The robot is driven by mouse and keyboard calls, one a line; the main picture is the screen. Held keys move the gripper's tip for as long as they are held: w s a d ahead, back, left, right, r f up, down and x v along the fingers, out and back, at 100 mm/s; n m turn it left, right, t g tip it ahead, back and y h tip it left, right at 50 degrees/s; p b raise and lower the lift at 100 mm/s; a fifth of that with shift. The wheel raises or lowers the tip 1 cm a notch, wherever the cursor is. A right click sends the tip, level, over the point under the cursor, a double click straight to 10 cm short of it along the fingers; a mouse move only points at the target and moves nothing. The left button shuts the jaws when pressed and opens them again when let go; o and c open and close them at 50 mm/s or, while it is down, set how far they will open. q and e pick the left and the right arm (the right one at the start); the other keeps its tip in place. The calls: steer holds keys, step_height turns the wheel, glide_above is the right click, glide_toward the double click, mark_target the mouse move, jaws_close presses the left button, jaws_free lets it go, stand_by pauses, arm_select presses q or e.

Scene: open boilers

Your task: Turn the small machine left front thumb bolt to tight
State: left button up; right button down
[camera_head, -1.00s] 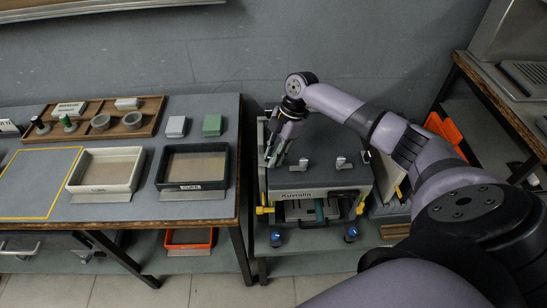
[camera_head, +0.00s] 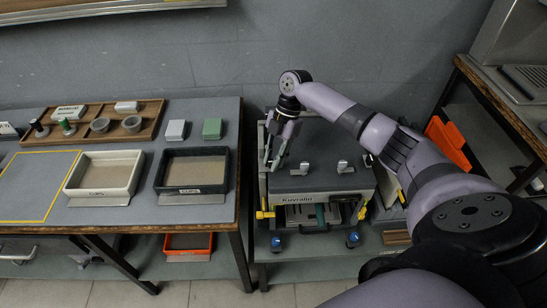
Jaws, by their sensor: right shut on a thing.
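The small machine (camera_head: 318,180), a grey box labelled Kuvralio, stands on a low stand right of the table. Two light thumb bolts show on its top, a middle one (camera_head: 304,167) and a right one (camera_head: 345,166). My right gripper (camera_head: 272,165) reaches down over the left side of the machine's top. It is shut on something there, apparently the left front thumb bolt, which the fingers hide. My left gripper is not in view.
The table (camera_head: 225,222) at left bears a white tray (camera_head: 102,191), a dark tray (camera_head: 191,194) and a wooden rack (camera_head: 150,114). An orange bin (camera_head: 448,143) stands right of the machine, behind my arm. Yellow latches (camera_head: 263,214) and blue knobs (camera_head: 352,239) show at the machine's front.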

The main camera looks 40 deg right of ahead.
steer(key=c, duration=1.4)
jaws_free()
steer(key=shift+c, duration=0.2)
steer(key=shift+r, duration=0.1)
steer(key=v, duration=1.1)
steer(key=shift+d+r, duration=0.3)
steer(key=shift+r, duration=0.05)
steer(key=shift+w+f, duration=0.1)
